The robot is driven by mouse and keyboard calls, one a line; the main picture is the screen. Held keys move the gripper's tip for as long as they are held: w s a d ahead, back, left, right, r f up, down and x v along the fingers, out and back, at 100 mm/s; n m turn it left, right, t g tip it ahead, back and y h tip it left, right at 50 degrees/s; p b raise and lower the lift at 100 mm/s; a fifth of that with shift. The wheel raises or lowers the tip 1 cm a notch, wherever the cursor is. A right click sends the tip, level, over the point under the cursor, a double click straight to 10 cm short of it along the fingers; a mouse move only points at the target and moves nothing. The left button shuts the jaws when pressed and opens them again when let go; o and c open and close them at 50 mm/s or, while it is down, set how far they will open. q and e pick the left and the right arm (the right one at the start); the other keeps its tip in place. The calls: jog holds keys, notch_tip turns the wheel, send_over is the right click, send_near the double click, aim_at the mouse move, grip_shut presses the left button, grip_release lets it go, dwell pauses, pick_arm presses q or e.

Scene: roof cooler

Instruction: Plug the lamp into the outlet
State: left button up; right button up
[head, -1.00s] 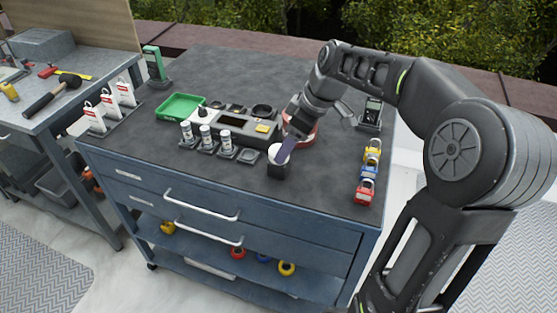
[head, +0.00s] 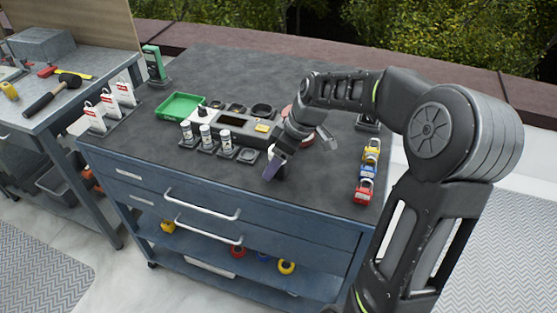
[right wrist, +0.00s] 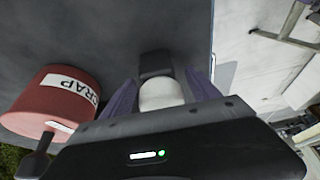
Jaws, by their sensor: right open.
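A white round-topped piece (right wrist: 160,95), which may be the lamp, shows in the right wrist view between the two purple fingers of my right gripper (right wrist: 162,88). The fingers are apart, one on each side of it; whether they touch it I cannot tell. A dark block (right wrist: 155,63) sits just beyond it. No outlet is clearly identifiable. My left gripper is not in view.
A grey console (head: 225,122) stands behind white-capped cylinders (head: 206,137) in dark holders. A green tray (head: 180,105) is left. A red SCRAP container (right wrist: 55,98) stands close to the gripper. Padlocks (head: 367,172) line the right edge.

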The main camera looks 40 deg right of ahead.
jog(key=shift+w+f, duration=0.1)
jog(key=shift+f, duration=0.05)
jog(key=shift+c, duration=0.2)
dwell(0.3)
jog(key=c, duration=1.3)
jog(key=shift+o, duration=0.2)
notch_tip(320, 180, up, 10)
jog(key=shift+r, duration=0.1)
